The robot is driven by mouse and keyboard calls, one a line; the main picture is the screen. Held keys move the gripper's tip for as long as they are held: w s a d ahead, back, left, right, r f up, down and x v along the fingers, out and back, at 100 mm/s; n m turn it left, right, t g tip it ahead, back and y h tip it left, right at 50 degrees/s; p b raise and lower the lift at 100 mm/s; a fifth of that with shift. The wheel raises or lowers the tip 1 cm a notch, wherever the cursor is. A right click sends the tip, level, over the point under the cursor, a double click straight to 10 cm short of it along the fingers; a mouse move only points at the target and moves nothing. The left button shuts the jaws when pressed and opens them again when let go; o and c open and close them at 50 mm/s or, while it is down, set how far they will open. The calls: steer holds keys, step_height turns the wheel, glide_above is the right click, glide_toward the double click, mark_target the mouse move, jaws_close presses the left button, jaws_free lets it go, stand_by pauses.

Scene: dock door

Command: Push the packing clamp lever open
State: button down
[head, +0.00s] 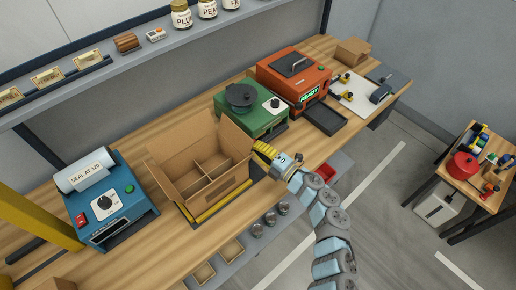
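An open cardboard box (186,187) with inner dividers and raised flaps stands on the wooden bench, left of my gripper. A yellow bar (222,202) runs along the box's lower front edge; I cannot tell whether it is part of the packing clamp. No lever is clearly readable there. My gripper (264,149) is at the box's right side, near its right flap. Yellow, dark-striped parts show at its tip; I cannot tell whether they are fingers or a thing touched. The finger gap is hidden.
A green machine (250,109) stands behind my gripper, with an orange machine (294,76) and dark tray (325,118) to the right. A blue sealing machine (109,205) stands left. A white board (357,91) holds small yellow-and-black parts. Jars line the shelf above.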

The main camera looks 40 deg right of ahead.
steer(key=shift+w+r+b, duration=0.4)
steer(key=shift+w, duration=0.45)
steer(key=shift+w+r+b, duration=0.35)
steer(key=shift+w+b, duration=0.05)
steer(key=shift+w, duration=0.45)
steer(key=shift+w+r+b, duration=0.4)
steer(key=shift+w, duration=0.45)
steer(key=s+d+r+p, duration=0.1)
steer(key=s+r, duration=0.3)
steer(key=s, duration=0.9)
steer(key=shift+d+r, duration=0.15)
steer(key=shift+d, duration=0.25)
steer(key=shift+s+d, duration=0.1)
